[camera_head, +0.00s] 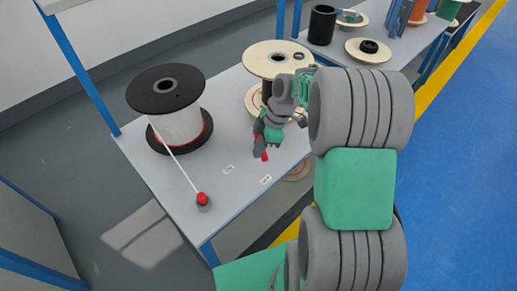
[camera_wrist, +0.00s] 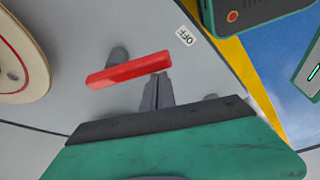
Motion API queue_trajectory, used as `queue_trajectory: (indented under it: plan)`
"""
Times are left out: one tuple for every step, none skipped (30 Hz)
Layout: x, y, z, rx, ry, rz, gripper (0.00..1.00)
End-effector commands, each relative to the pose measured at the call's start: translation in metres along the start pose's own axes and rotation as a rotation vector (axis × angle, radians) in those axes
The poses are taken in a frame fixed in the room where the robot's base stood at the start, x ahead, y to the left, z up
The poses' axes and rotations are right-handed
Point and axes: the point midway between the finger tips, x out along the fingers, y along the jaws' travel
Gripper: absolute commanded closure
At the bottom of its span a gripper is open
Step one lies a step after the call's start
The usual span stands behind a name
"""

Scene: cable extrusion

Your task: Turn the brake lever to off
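The brake lever is a red bar that lies across the middle of the wrist view (camera_wrist: 130,70), beside a dark round post (camera_wrist: 117,56). A white label reading OFF (camera_wrist: 186,37) is on the grey tabletop, up and right of the lever's right end. My gripper (camera_wrist: 157,80) has its two narrow fingers together, with their tips right at the lever's near edge towards its right end. I cannot tell if they touch it. In the head view, my gripper (camera_head: 264,143) points down over the table, with a bit of the red lever (camera_head: 265,156) below it.
A black-flanged spool with white cable (camera_head: 180,125) stands left on the table (camera_head: 150,170); its cable runs to a red-topped knob (camera_head: 202,198). A wooden spool (camera_head: 270,55) stands behind my gripper. The front tabletop is mostly clear.

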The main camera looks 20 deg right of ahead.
Motion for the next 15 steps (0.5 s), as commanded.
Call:
queue_trajectory:
  plan:
    - [-0.001,0.001,0.002,0.005,-0.003,0.002,1.00]
    - [-0.001,0.000,0.001,0.005,-0.003,0.002,1.00]
    - [0.000,0.000,0.000,0.005,-0.003,0.002,1.00]
    - [0.001,0.000,-0.002,0.005,-0.003,0.001,1.00]
    - [0.002,-0.001,-0.005,0.004,-0.003,0.001,1.00]
    - [0.004,-0.001,-0.011,0.003,-0.003,0.000,1.00]
    - [0.005,-0.002,-0.015,0.002,-0.002,0.001,1.00]
    - [0.007,-0.003,-0.020,0.001,-0.002,0.001,1.00]
    - [0.010,-0.003,-0.028,0.001,-0.002,0.001,1.00]
    - [0.012,-0.004,-0.035,-0.001,-0.001,0.000,1.00]
    - [0.010,-0.004,-0.039,0.002,-0.001,0.003,1.00]
    - [-0.006,-0.002,-0.036,0.006,-0.002,0.008,1.00]
    - [-0.014,-0.002,-0.036,0.006,-0.002,0.008,1.00]
    - [-0.022,-0.002,-0.035,0.007,-0.002,0.009,1.00]
    - [-0.032,-0.001,-0.035,0.008,-0.002,0.008,1.00]
